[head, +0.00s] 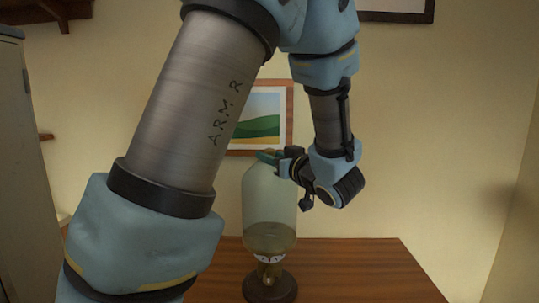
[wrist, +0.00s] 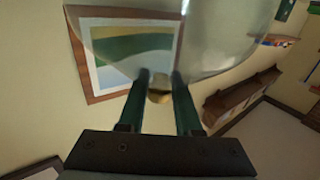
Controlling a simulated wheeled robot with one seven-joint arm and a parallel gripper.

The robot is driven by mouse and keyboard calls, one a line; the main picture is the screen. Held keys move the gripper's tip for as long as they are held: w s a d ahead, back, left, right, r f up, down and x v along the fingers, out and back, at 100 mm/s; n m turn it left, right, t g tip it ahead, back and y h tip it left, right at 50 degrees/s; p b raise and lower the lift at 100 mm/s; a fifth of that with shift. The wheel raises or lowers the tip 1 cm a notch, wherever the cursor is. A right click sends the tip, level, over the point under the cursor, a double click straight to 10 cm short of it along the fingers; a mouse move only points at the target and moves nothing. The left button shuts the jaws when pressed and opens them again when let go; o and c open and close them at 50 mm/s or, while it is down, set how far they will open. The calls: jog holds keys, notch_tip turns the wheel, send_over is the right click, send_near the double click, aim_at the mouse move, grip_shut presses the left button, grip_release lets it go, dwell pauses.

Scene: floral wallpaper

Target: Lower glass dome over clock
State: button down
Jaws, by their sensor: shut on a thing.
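The clear glass dome (head: 268,200) hangs upright above the wooden table, with its open end down. The clock (head: 268,258), small with a pale face, stands on a dark round base (head: 270,288) on the table. The dome's lower part overlaps the clock's top in the head view; the exact depth between them is hard to tell. My gripper (head: 268,156) is at the top of the dome. In the wrist view, its green fingers are shut on a brass-coloured knob (wrist: 159,93), and the dome's glass (wrist: 215,45) spreads beyond them. The clock cannot be made out there.
The wooden table (head: 365,268) is bare to the right of the base. A framed landscape picture (head: 262,125) hangs on the wall behind the dome. A grey cabinet (head: 20,170) stands at the far left. My arm covers the table's left part.

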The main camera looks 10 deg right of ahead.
jog(key=shift+f, duration=0.5)
jog(key=shift+f+b, duration=0.15)
jog(key=shift+b, duration=0.2)
jog(key=shift+f+b, duration=1.2)
jog(key=shift+f, duration=0.75)
jog(key=shift+f+b, duration=0.9)
jog(key=shift+f, duration=0.6)
jog(key=shift+f+b, duration=1.05)
jog(key=shift+f, duration=0.45)
